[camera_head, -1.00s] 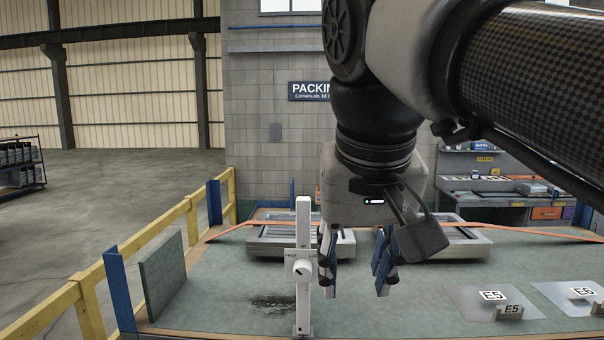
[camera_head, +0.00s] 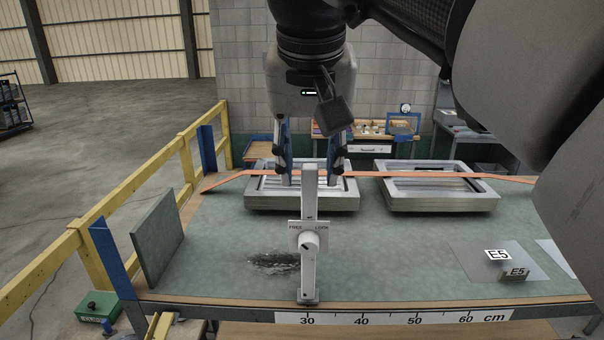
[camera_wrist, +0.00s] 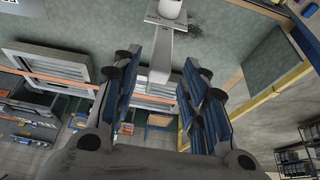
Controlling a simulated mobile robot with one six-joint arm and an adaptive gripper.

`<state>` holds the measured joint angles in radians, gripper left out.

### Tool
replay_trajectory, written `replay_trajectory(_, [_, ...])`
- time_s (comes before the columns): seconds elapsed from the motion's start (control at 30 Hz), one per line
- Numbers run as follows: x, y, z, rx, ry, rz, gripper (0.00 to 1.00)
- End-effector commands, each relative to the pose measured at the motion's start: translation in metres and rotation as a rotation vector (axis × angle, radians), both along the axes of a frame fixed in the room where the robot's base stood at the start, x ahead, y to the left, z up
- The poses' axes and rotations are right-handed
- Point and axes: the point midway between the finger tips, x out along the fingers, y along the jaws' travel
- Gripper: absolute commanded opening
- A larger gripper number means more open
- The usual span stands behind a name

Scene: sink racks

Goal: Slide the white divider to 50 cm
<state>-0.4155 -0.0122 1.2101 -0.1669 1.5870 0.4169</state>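The white divider (camera_head: 308,275) is an upright post at the table's front edge, its foot beside the 30 mark of the cm scale (camera_head: 390,318). A white knob (camera_head: 310,243) sits on its plate, marked FREE at left and LOCK at right; I cannot clearly tell which its dark mark points to. My gripper (camera_head: 310,168) is open and empty, fingers downward, at the height of the divider's top in the head view. In the wrist view the divider's post (camera_wrist: 161,62) shows between the blue-padded fingers; contact is not visible. The 50 mark is bare.
Two grey metal trays (camera_head: 262,203) stand at the back, with an orange strip (camera_head: 375,174) across them. A green panel (camera_head: 158,238) stands at left. A dark stain (camera_head: 272,263) lies left of the divider. The front middle is clear.

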Motion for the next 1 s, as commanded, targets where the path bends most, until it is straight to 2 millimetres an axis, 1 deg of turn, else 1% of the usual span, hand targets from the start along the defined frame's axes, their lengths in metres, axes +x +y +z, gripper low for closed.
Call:
replay_trajectory(0.03, [0.004, -0.001, -0.012, -0.001, 0.003, -0.002, 0.40])
replay_trajectory(0.2, [0.016, -0.001, -0.043, -0.002, 0.003, -0.001, 0.40])
replay_trajectory(0.4, [0.026, -0.001, -0.064, -0.001, 0.001, 0.000, 0.40])
replay_trajectory(0.53, [0.029, -0.002, -0.070, -0.001, 0.000, 0.000, 0.40])
replay_trajectory(0.8, [0.029, -0.001, -0.070, 0.000, 0.000, 0.000, 0.40])
replay_trajectory(1.0, [0.029, -0.001, -0.070, 0.000, 0.000, 0.000, 0.27])
